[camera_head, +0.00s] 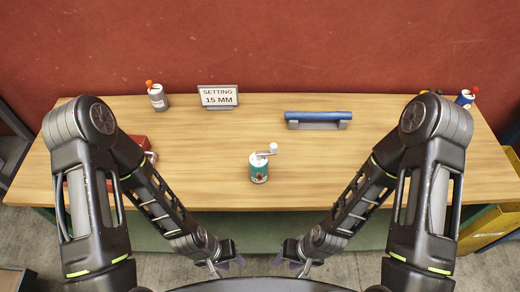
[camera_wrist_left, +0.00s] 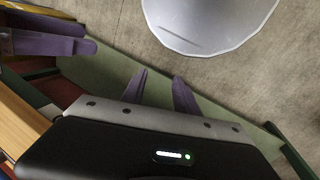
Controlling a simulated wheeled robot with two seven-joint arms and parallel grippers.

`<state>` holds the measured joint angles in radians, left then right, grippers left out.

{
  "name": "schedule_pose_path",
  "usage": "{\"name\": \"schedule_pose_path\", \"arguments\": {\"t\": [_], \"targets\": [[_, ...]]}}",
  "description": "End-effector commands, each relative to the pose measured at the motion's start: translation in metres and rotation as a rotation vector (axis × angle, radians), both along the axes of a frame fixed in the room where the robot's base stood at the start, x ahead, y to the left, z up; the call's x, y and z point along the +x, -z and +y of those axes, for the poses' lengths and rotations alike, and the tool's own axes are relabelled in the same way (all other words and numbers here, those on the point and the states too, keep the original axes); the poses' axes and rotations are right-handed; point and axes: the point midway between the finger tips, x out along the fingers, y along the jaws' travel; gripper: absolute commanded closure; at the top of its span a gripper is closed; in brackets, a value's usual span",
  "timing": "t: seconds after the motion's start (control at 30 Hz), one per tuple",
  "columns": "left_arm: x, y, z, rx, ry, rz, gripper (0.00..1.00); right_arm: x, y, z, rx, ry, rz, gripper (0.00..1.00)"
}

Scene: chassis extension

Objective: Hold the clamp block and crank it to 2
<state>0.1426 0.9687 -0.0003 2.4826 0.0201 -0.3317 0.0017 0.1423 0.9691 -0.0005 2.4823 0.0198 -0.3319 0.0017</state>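The clamp block (camera_head: 259,172) is a small teal and white cylinder standing upright near the front middle of the table. A grey crank arm with a white knob (camera_head: 273,148) sits on its top and points right. Its scale is too small to read. My left gripper (camera_head: 234,263) hangs in front of the table edge, below the block in the picture. Its two purple fingers (camera_wrist_left: 160,82) are apart with nothing between them. My right gripper (camera_head: 288,264) mirrors it to the right, with fingers apart and empty. Its purple fingers also show in the left wrist view (camera_wrist_left: 55,36).
A sign (camera_head: 218,96) reads "SETTING 15 MM" at the back. A blue-topped bar (camera_head: 318,116) lies right of it. A grey can (camera_head: 158,98) and red box (camera_head: 136,145) are left; a blue can (camera_head: 465,98) is far right. The wooden table (camera_head: 215,140) is clear around the block.

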Motion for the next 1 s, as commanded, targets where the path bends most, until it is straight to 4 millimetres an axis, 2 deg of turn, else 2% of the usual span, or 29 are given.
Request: {"name": "schedule_pose_path", "arguments": {"t": [0.03, 0.33, 0.47, 0.77, 1.0], "targets": [[-0.001, -0.011, 0.000, 0.002, 0.000, 0.003, 0.64, -0.001, -0.011, 0.000, -0.002, 0.000, 0.003, 0.64], [-0.001, -0.009, 0.001, 0.002, -0.001, 0.004, 0.64, -0.001, -0.009, -0.001, -0.002, 0.002, 0.004, 0.64], [-0.001, -0.007, 0.001, 0.003, -0.001, 0.003, 0.53, -0.001, -0.007, -0.001, -0.003, 0.001, 0.003, 0.64], [0.000, 0.017, -0.002, -0.003, 0.000, -0.007, 0.28, 0.000, 0.016, 0.001, 0.003, 0.001, -0.006, 0.64], [0.002, 0.036, -0.004, -0.009, 0.001, -0.016, 0.28, 0.002, 0.036, 0.004, 0.008, -0.001, -0.016, 0.64]]}}
